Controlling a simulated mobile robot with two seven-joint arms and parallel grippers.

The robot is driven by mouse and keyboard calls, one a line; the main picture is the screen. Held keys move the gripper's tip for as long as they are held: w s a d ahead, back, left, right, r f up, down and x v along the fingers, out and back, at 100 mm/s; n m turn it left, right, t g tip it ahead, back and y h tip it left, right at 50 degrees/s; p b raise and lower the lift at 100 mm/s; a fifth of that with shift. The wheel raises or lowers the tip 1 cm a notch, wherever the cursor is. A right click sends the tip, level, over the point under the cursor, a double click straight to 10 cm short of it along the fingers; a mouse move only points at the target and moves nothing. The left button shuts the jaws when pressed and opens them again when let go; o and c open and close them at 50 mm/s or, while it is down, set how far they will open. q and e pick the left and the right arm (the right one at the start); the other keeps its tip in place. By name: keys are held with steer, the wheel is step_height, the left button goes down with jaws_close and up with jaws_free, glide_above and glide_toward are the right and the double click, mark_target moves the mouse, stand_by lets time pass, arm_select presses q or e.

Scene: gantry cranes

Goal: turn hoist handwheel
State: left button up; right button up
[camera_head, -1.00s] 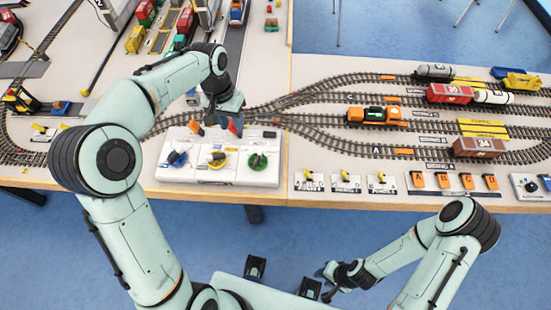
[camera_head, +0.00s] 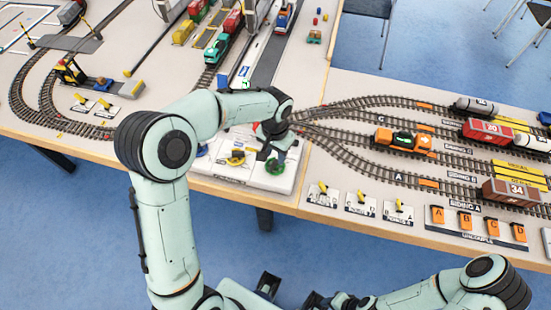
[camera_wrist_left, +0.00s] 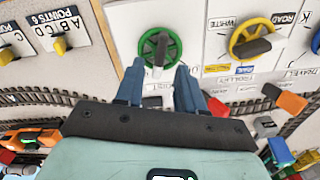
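The green handwheel (camera_head: 275,167) is at the right end of a white control panel (camera_head: 232,172). In the left wrist view the green wheel (camera_wrist_left: 172,42) shows a grey handle across it, straight ahead of my left gripper (camera_wrist_left: 160,70). The two blue fingers are apart with nothing between them, pointing at the wheel's near rim; contact cannot be told. In the head view my left gripper (camera_head: 272,147) is over the panel's right part. A yellow handwheel (camera_wrist_left: 252,38) is beside the green one. My right gripper (camera_head: 318,300) is low, in front of the table, its fingers unclear.
A blue handwheel (camera_head: 202,150) is partly hidden by my left arm. Yellow point levers (camera_head: 360,197) stand right of the panel. Tracks with an orange locomotive (camera_head: 404,140) and wagons (camera_head: 487,131) lie behind and right. The table's front edge (camera_head: 270,205) is close to the panel.

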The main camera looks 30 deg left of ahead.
mark_target(275, 161)
arm_select(q)
steer(key=shift+f, duration=1.7)
jaws_close()
